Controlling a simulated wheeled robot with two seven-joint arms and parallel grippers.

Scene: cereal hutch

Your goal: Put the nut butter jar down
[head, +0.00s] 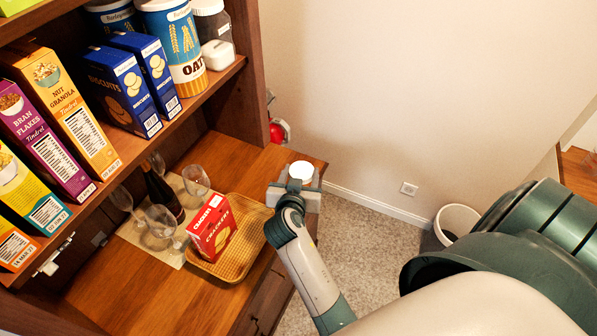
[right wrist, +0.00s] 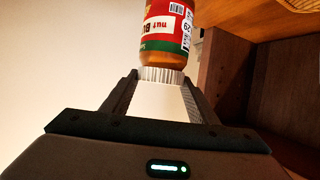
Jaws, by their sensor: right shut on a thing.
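The nut butter jar has a white lid (head: 301,170) that shows in the head view near the right edge of the wooden counter; the jar's body is hidden there. In the right wrist view the jar (right wrist: 168,28) has a red and green label, and its bottom is cut off by the frame. My right gripper (head: 298,187), also in the right wrist view (right wrist: 160,82), is shut on the jar at its lid end. I cannot tell whether the jar touches the counter. My left gripper is not in view.
On the counter (head: 180,296), a woven tray (head: 258,222) holds a red crackers box (head: 212,228), left of the gripper. Several glasses and a dark bottle (head: 163,194) stand further left. Shelves with cereal boxes rise on the left. Carpet lies beyond the counter's right edge.

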